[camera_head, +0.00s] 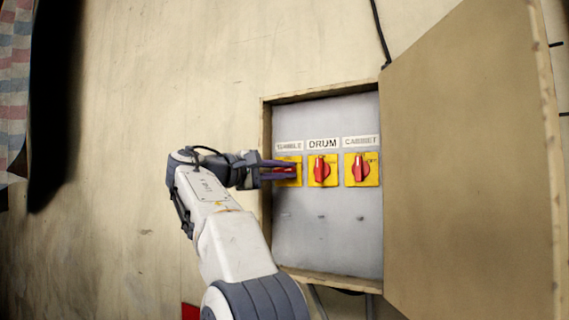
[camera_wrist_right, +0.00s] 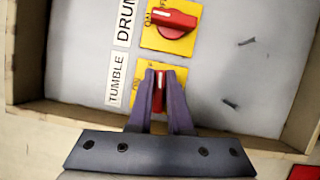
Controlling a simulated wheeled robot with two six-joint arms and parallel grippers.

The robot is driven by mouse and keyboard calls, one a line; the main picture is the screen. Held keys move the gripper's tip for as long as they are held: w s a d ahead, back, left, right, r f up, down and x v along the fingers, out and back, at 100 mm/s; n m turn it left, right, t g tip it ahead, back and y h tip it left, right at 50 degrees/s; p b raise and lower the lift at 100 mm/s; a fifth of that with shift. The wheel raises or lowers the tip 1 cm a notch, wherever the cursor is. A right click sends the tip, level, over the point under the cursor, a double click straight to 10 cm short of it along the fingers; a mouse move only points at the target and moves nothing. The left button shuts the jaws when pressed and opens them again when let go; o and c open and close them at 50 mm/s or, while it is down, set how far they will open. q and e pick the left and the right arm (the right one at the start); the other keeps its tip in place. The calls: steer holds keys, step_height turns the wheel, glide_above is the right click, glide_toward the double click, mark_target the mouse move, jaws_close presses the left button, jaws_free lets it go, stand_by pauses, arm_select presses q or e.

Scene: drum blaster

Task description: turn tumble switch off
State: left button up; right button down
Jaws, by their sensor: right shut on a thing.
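The tumble switch is the leftmost of three red knobs on yellow plates, under the TUMBLE label (camera_head: 289,145). Its yellow plate (camera_head: 296,160) is partly covered by my right gripper (camera_head: 284,170) in the head view. In the right wrist view, the red tumble knob (camera_wrist_right: 156,88) sits between the two purple fingers of the right gripper (camera_wrist_right: 161,74), which is shut on it. The tumble knob lies about sideways in the head view, at roughly a right angle to the drum knob (camera_head: 321,169). My left gripper is not in view.
The cabinet switch (camera_head: 361,168) is right of the drum switch, both knobs about upright. The switches sit on a grey panel (camera_head: 330,230) inside a wooden box with raised edges (camera_head: 266,120). Its door (camera_head: 460,160) stands open on the right.

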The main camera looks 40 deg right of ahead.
steer(key=shift+w+m+y, duration=0.3)
steer(key=shift+m, duration=0.2)
steer(key=shift+p, duration=0.3)
steer(key=c, duration=0.9)
jaws_free()
steer(key=shift+o, duration=0.3)
steer(key=shift+f, duration=0.1)
steer(key=a, duration=1)
steer(key=shift+a, duration=0.35)
